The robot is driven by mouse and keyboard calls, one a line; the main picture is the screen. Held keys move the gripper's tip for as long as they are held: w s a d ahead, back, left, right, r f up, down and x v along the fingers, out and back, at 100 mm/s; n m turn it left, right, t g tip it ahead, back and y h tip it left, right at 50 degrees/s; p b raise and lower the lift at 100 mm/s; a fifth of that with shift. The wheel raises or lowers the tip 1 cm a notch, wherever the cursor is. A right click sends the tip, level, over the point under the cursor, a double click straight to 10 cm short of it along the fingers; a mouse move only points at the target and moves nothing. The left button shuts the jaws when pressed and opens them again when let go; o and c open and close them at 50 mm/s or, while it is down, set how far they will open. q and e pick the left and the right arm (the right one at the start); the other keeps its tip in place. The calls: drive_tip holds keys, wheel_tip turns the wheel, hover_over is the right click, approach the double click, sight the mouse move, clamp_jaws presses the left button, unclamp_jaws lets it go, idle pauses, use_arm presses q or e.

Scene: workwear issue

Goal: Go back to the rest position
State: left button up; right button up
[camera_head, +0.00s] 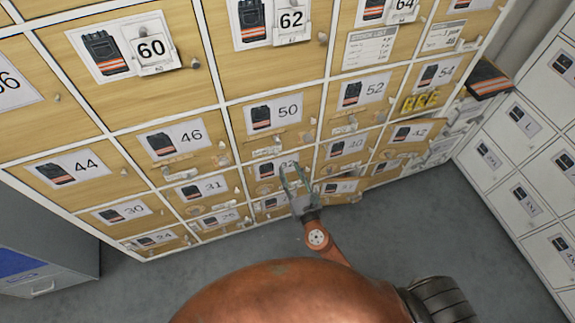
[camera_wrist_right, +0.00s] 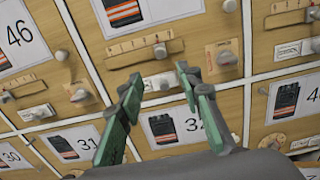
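My right gripper (camera_head: 293,172) is in front of the lower middle of the locker wall in the head view, its arm coming up from below. In the right wrist view its two green fingers (camera_wrist_right: 160,84) are spread apart with nothing held between them. Beyond the fingertips is a wooden door with a round grey knob (camera_wrist_right: 160,50). I cannot tell whether a fingertip touches the door. The gripper partly covers a label starting with 3 (camera_wrist_right: 175,126). My left gripper is not in view.
Numbered wooden lockers (camera_head: 240,92) fill the wall ahead. Doors at the lower right stand ajar. A dark and orange folded garment (camera_head: 487,80) rests near white lockers (camera_head: 520,145) on the right. A grey cabinet (camera_head: 60,262) stands at left. Grey floor (camera_head: 220,262) is clear.

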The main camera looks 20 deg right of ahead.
idle(0.5)
drive_tip(key=s+d+f+m+g+h, duration=0.1)
drive_tip(key=s+d+f+m+g, duration=0.35)
drive_tip(key=f, duration=0.85)
drive_tip(key=s+d+f+m+g, duration=0.25)
drive_tip(key=s+f+m, duration=0.35)
drive_tip(key=f, duration=0.6)
drive_tip(key=s+d+f+m+g+h, duration=0.15)
drive_tip(key=s+d+f+m, duration=0.35)
drive_tip(key=f, duration=0.8)
drive_tip(key=s+d+f+m+g, duration=0.1)
drive_tip(key=s+f+m+g, duration=0.2)
drive_tip(key=s, duration=1)
drive_tip(key=s+d+f+m+g+y, duration=0.1)
drive_tip(key=s+f+m+g, duration=0.2)
drive_tip(key=s+f+m, duration=0.7)
drive_tip(key=s+d+f+m+g, duration=0.1)
drive_tip(key=s+f+m+g, duration=0.2)
drive_tip(key=s, duration=1.4)
wheel_tip(320, 180, down, 5)
drive_tip(key=m, duration=0.3)
drive_tip(key=shift+d+f+y, duration=0.15)
drive_tip(key=shift+d+y, duration=0.2)
drive_tip(key=shift+d, duration=0.05)
drive_tip(key=shift+m, duration=0.25)
